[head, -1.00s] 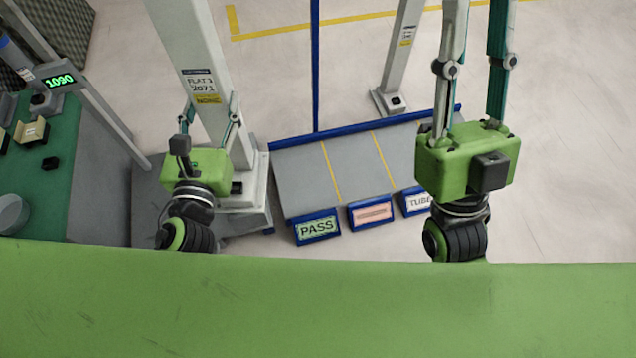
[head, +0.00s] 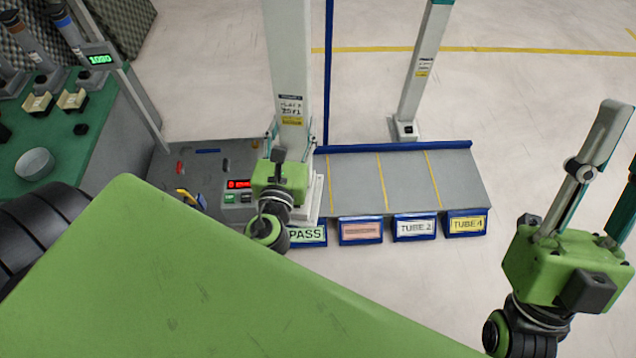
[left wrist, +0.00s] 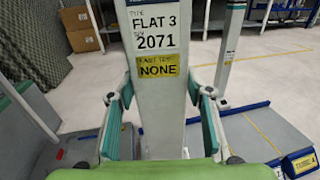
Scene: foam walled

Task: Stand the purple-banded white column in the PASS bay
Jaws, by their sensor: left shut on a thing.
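A tall white column (head: 289,60) is held upright by my left gripper (head: 291,142), whose fingers are shut on its sides. In the left wrist view its label (left wrist: 155,25) reads FLAT 3, 2071, with a yellow NONE tag; no purple band is clear, and its top is out of view. Its base is at the left edge of the grey rack, by the PASS sign (head: 308,235); I cannot tell whether it touches the floor. The PASS bay (head: 350,180) is the leftmost bay, partly behind the column. My right gripper (head: 612,165) is open and empty at the right.
A second white column (head: 422,70) stands behind the rack. A thin blue post (head: 328,80) rises at the rack's back left. A grey platform (head: 215,165) with a red display lies left of the column. A green bench (head: 90,150) is farther left. The floor right of the rack is clear.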

